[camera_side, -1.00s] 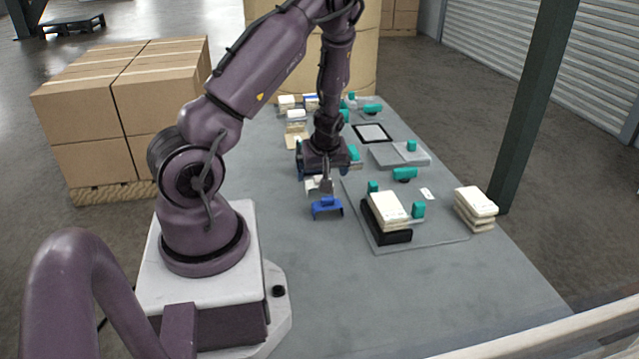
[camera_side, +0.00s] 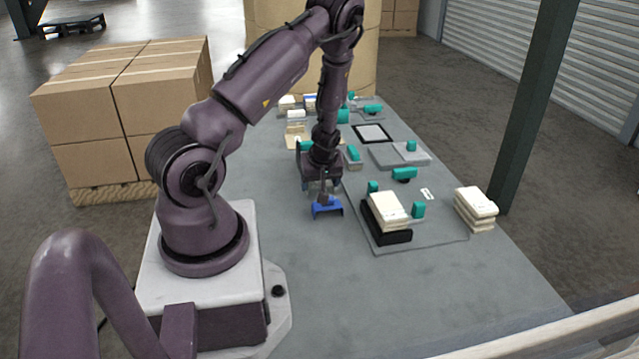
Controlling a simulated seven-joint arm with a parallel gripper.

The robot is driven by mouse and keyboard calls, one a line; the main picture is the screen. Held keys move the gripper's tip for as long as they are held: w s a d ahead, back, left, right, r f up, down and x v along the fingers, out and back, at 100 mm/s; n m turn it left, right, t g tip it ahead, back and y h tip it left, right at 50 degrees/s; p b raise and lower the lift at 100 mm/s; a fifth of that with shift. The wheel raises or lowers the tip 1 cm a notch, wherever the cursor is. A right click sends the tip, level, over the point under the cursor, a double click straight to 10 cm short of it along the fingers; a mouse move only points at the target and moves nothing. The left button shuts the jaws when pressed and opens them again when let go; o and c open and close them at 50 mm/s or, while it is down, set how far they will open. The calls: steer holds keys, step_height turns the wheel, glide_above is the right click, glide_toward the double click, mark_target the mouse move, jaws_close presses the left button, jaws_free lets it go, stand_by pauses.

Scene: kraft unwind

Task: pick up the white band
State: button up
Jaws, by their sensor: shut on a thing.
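My gripper (camera_side: 324,197) points down at the near left part of the table, right at the small blue holder (camera_side: 328,209). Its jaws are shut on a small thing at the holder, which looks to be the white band. The band itself is mostly hidden by the gripper and cannot be made out clearly. The blue holder stands upright on the table.
To the right, a stack of white pads (camera_side: 388,207) sits on a black tray (camera_side: 386,236) among teal blocks (camera_side: 418,209). Another pad stack (camera_side: 475,205) stands near the right edge. A grey plate (camera_side: 385,157) lies farther back. The table front is clear.

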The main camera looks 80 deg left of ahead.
steer(key=shift+r, duration=0.15)
steer(key=r, duration=0.9)
steer(key=shift+w+d+r, duration=0.15)
steer(key=shift+w+d, duration=0.05)
steer(key=shift+w, duration=0.1)
steer(key=w+d+r, duration=0.1)
steer(key=w+d, duration=0.3)
steer(key=d, duration=0.1)
steer(key=w+d+r+m, duration=0.1)
steer(key=w+d, duration=0.3)
steer(key=d, duration=0.1)
steer(key=w+d+r+m, duration=0.1)
steer(key=w+d, duration=0.3)
steer(key=d, duration=0.2)
steer(key=shift+w+r+t, duration=0.1)
steer(key=shift+w+t, duration=0.05)
steer(key=shift+t, duration=0.25)
steer(key=shift+s+f+n+g, duration=0.35)
steer(key=shift+s+n, duration=0.2)
steer(key=shift+n, duration=0.45)
glide_above(388, 204)
steer(key=shift+d+f, duration=0.15)
steer(key=shift+f, duration=1.9)
steer(key=shift+f, duration=2)
